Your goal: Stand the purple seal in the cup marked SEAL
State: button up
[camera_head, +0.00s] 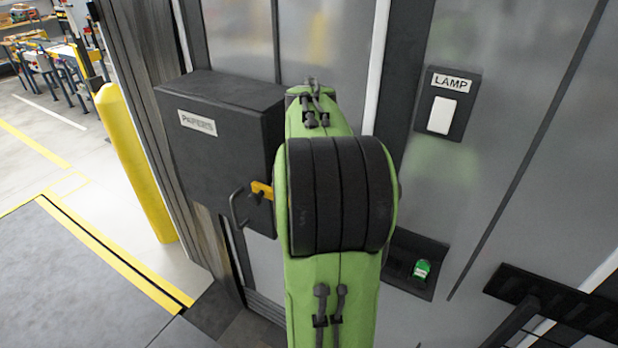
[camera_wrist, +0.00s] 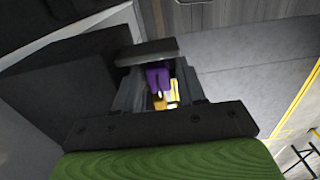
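My gripper (camera_wrist: 160,85) shows in the wrist view as a dark palm with two dark grey fingers reaching away. The purple seal (camera_wrist: 158,77) shows between the fingers, close to the left one. Yellow and white bits show beside and below it. I cannot tell whether the fingers press on the seal. In the head view my green arm hides the gripper and the seal. No cup with a readable SEAL mark shows in either view.
A dark box marked PAPERS (camera_head: 222,135) with a yellow latch (camera_head: 262,190) hangs left of my arm. A LAMP switch (camera_head: 447,104) is at right. Below it, a dark recessed holder (camera_head: 406,281) contains a green item (camera_head: 421,269). A yellow bollard (camera_head: 137,165) stands at left.

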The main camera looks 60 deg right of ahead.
notch_tip(320, 180, up, 12)
jog(key=p, duration=0.3)
jog(key=w+a+t+h, duration=0.1)
jog(key=w+a+t, duration=0.1)
jog(key=a, duration=1.1)
jog(key=s+a+f+t, duration=0.2)
jog(key=s+a+f, duration=0.1)
jog(key=a, duration=0.4)
jog(key=s+a+f+m+t, duration=0.1)
jog(key=s+a+f, duration=0.3)
jog(key=a+f, duration=0.1)
jog(key=shift+a+t+y, duration=0.4)
jog(key=shift+a, duration=0.45)
